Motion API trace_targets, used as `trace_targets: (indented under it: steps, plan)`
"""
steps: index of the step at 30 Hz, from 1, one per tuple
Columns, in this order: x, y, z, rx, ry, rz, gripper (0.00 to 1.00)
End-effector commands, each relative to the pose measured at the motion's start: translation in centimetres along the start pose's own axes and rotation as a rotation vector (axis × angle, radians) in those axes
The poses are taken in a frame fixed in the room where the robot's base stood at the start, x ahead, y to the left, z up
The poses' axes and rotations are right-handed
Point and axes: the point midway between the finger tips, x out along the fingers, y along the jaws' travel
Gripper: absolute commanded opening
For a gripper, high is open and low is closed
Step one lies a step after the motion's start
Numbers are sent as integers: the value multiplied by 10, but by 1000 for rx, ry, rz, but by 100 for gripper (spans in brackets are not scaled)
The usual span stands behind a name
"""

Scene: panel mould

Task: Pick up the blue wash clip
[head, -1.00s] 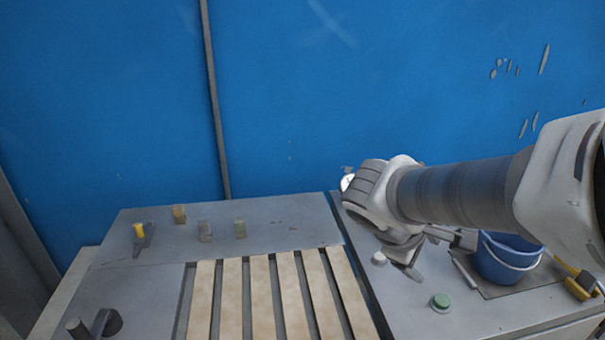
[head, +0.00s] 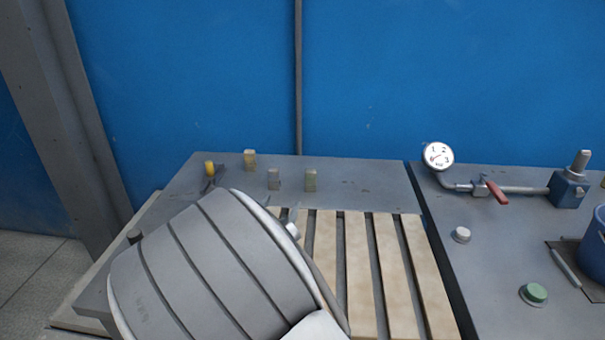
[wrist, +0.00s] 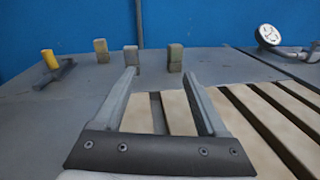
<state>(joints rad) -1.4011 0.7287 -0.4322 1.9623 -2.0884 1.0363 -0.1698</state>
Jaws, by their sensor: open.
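Three small upright blocks stand on the grey table. The greyish one in the middle (head: 273,180) looks the most blue-tinted and may be the blue wash clip; its tint is faint. It also shows in the wrist view (wrist: 131,57), just beyond the left fingertip. The tan block (head: 250,160) is behind it to the left, and the greenish block (head: 310,180) is to its right. My gripper (wrist: 160,74) is open and empty, its fingers pointing toward the blocks. In the head view my arm hides most of the gripper.
A yellow-handled clamp (head: 210,170) stands left of the blocks. Wooden slats (head: 395,270) lie in front of them. A gauge (head: 438,156), a red-handled valve (head: 495,191), a green button (head: 535,293) and a blue bucket (head: 594,250) are to the right. A blue wall rises behind.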

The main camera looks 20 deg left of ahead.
Motion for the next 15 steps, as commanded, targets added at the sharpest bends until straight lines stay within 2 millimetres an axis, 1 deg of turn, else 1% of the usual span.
trace_targets:
  steps: [1,3,5,7,11,15]
  plan:
    - [-5,15,-12,-35,-7,44,75]
    - [-10,30,-20,-68,-14,88,75]
    - [-12,37,-24,-86,-18,110,75]
    - [-8,42,-27,-96,-21,123,75]
    - [14,45,-27,-98,-24,125,75]
    - [44,48,-27,-97,-24,123,75]
